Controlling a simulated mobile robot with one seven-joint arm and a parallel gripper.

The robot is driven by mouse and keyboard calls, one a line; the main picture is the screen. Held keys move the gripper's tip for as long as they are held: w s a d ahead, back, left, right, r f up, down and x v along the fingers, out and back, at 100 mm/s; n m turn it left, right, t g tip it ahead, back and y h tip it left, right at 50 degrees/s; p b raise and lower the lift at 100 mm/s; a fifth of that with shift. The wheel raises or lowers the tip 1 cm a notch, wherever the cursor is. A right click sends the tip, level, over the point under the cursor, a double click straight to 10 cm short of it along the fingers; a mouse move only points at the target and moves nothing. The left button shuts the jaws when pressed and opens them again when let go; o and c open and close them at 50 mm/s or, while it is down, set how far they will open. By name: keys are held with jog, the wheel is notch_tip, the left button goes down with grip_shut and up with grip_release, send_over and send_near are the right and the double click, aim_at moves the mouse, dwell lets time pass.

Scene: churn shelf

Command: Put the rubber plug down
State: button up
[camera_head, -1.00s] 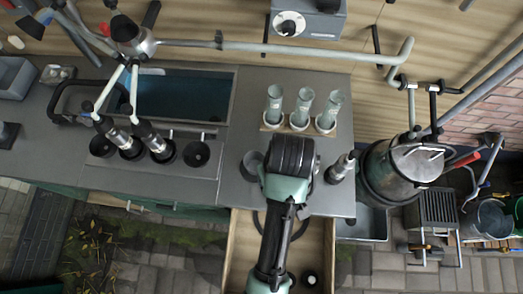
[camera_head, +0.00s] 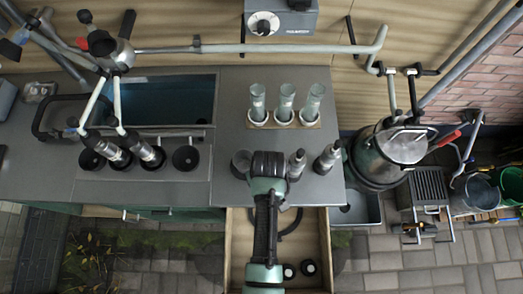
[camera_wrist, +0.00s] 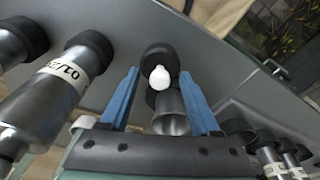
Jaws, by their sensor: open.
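My gripper (camera_wrist: 160,105) is open, its two blue fingers apart. In the head view my gripper's end is over the counter's front edge, fingertips hidden beneath it. In the wrist view a round black plug-like piece (camera_wrist: 157,56) shows beyond the fingers, with a white rounded bulb (camera_wrist: 160,78) in front and a grey metal cup (camera_wrist: 170,112) between the fingers. I cannot tell whether the black piece is the rubber plug or whether it touches a finger.
Three glass tubes (camera_head: 286,100) stand behind. Bare counter (camera_head: 225,110) lies left of the tubes.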

jog(key=shift+f, duration=0.3)
grip_shut()
dwell(0.4)
